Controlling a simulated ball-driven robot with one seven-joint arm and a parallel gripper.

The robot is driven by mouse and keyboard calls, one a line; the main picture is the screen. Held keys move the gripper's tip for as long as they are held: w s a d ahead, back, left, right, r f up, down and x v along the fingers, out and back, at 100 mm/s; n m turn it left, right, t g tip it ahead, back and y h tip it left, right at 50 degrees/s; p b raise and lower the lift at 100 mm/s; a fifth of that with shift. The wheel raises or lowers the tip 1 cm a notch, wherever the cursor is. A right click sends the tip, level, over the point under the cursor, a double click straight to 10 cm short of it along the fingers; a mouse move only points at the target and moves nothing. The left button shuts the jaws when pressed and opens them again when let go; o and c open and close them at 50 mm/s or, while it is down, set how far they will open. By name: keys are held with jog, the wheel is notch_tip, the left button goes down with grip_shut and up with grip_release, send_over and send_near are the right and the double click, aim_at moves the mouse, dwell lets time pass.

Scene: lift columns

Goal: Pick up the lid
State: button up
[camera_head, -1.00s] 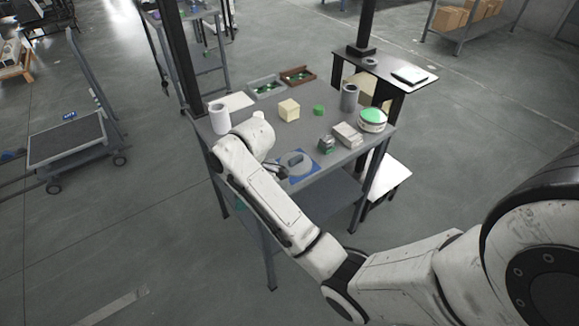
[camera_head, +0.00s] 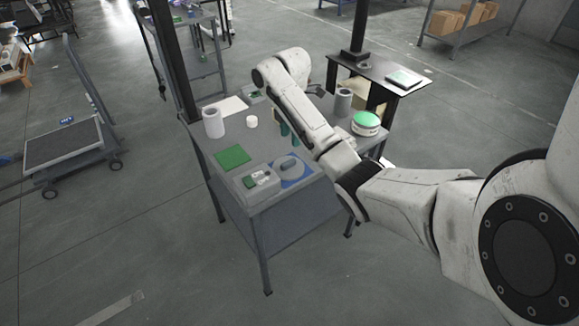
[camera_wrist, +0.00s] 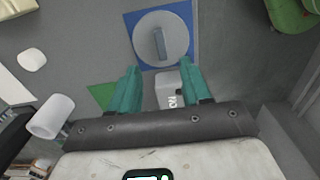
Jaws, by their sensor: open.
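The lid (camera_head: 289,167) is a round grey disc with a bar handle, lying on a blue square mat (camera_head: 307,178) near the table's front edge. In the wrist view the lid (camera_wrist: 148,27) lies on the blue mat (camera_wrist: 132,18), beyond the fingertips. My gripper (camera_wrist: 161,76) is open, its two teal fingers apart with no object clamped between them. It is apart from the lid. In the head view my arm reaches over the table's far part, and the teal fingers show partly behind the forearm.
A grey-white box (camera_head: 262,182) sits just left of the lid, and a green mat (camera_head: 232,157) lies behind it. A white cylinder (camera_head: 213,123), a grey cylinder (camera_head: 343,102) and a green-topped round container (camera_head: 366,123) also stand on the table. My arm hides the table's middle.

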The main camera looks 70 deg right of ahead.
aim_at(290, 160)
notch_tip(290, 160, down, 3)
jog(key=b, duration=0.3)
jog(key=shift+s+d+f, duration=0.1)
jog(key=shift+d+f, duration=0.05)
jog(key=shift+w+a+f+p, duration=0.15)
jog(key=shift+f+p, duration=0.2)
jog(key=shift+f, duration=1.5)
jog(key=shift+w+a+f+p, duration=0.1)
jog(key=shift+f+p, duration=0.2)
jog(key=shift+f, duration=1.55)
grip_shut()
